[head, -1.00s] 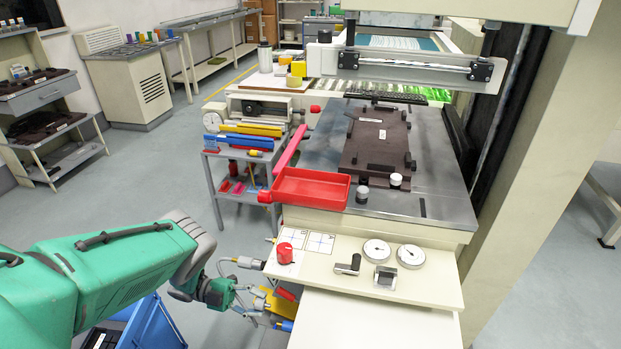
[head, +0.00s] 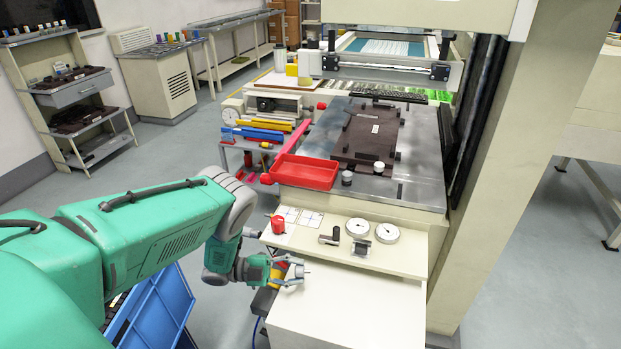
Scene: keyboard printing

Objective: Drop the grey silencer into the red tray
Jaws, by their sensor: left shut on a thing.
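The red tray (head: 303,183) sits at the left front corner of the machine's metal bed, open side up, and its inside looks empty. My left gripper (head: 296,271) is in front of the machine, over the left edge of the pale front shelf and nearer to me than the tray. Its fingers are shut on a small grey piece, which looks like the grey silencer (head: 301,270); the fingers hide most of it. My right gripper is out of view.
A control panel with a red knob (head: 278,224) and two dials (head: 357,228) lies between my left gripper and the tray. A grey cylinder (head: 347,178) and a white-topped one (head: 379,167) stand right of the tray. A blue crate (head: 155,315) is low at left.

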